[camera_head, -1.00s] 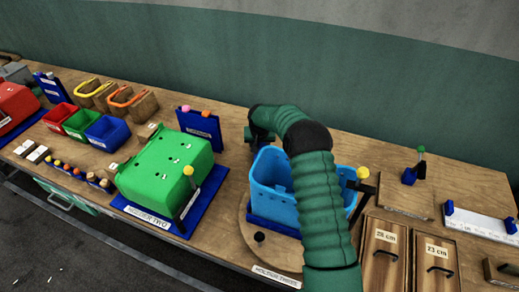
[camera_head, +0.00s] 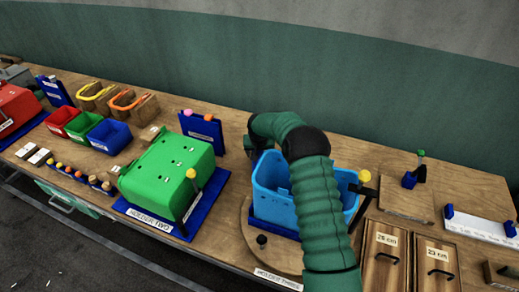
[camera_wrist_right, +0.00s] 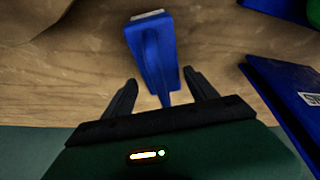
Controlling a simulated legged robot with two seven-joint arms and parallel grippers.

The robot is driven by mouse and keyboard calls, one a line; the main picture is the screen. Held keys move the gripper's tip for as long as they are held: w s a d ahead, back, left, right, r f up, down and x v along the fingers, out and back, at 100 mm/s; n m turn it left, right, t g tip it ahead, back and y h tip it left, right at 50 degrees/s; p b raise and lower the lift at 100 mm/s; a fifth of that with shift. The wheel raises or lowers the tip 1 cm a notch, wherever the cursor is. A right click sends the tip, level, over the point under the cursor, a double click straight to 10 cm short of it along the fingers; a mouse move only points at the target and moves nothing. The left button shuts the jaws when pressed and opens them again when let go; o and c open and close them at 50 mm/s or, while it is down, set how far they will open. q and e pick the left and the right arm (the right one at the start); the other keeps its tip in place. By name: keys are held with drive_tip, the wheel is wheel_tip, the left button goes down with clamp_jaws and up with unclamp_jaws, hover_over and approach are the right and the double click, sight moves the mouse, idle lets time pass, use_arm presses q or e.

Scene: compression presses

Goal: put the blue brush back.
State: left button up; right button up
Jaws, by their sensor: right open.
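The blue brush (camera_wrist_right: 150,45) shows in the right wrist view, lying on the wooden table with its pale bristle end away from my gripper. My right gripper (camera_wrist_right: 160,84) is open, with one dark finger on each side of the brush's narrow handle end. I cannot tell whether the fingers touch it. In the head view my right arm reaches over the light blue bin (camera_head: 268,178) to the back of the table. The gripper's fingers and the brush are hidden there. My left gripper is not in view.
The green press box (camera_head: 165,165) stands left of the bin, with a blue upright panel (camera_head: 203,131) behind it. Small red, green and blue bins (camera_head: 110,136) are further left. Wooden lids (camera_head: 384,255) with handles lie to the right. A wall stands behind the table.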

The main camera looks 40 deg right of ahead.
drive_tip(key=b+v, duration=0.1)
drive_tip(key=v, duration=1.1)
drive_tip(key=shift+f, duration=0.1)
